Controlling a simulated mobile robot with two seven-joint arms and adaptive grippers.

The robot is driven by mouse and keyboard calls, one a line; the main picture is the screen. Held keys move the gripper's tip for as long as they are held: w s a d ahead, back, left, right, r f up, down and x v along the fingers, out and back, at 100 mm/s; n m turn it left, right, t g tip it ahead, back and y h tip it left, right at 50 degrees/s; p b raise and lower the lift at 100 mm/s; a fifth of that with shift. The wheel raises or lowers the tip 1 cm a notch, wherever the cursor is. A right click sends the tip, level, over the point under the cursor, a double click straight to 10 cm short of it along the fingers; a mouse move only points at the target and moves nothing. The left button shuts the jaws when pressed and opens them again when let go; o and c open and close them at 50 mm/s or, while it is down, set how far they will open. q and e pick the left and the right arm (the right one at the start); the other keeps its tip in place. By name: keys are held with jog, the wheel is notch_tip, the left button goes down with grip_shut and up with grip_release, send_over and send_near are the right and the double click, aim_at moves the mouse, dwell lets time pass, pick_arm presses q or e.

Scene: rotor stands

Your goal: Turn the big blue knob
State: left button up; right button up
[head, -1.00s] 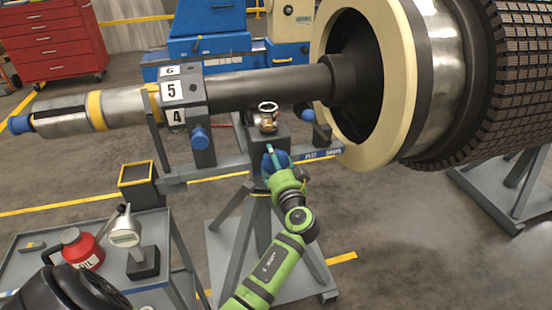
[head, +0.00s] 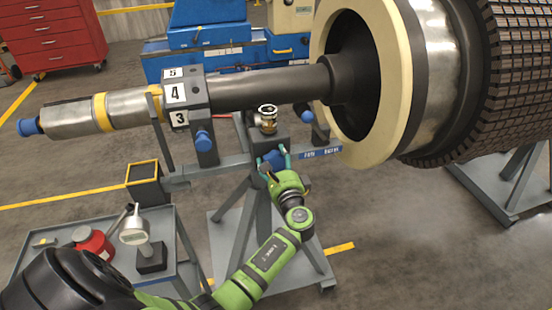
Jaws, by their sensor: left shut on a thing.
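The big blue knob (head: 273,158) sits on the stand below the brass fitting. My left gripper (head: 274,158) is shut on it, one teal-tipped finger on each side; the green hand hides its lower part. Above left, the number block (head: 188,92) on the shaft shows 4 in its middle window, with 5 above and 3 below. A smaller blue knob (head: 204,141) hangs under that block. My right gripper is not in view.
The steel shaft (head: 245,88) runs into the large rotor (head: 435,75) at right. A grey cart (head: 185,275) holds a red oil can (head: 93,243) and a gauge (head: 134,228) at lower left. An open yellow-rimmed box (head: 143,174) stands beside the stand. Floor at lower right is clear.

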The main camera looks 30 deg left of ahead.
pick_arm(q)
jog(key=shift+a+r+m, duration=0.3)
jog(key=shift+a, duration=0.05)
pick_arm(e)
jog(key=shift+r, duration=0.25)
pick_arm(q)
jog(key=o, duration=1.1)
jog(key=shift+o, duration=0.2)
jog(key=shift+s, duration=0.1)
jog(key=shift+f, duration=0.1)
jog(key=shift+d+f, duration=0.1)
jog(key=shift+d, duration=0.2)
jog(key=v, duration=1.1)
jog(key=shift+s, duration=0.3)
jog(key=shift+d, duration=0.15)
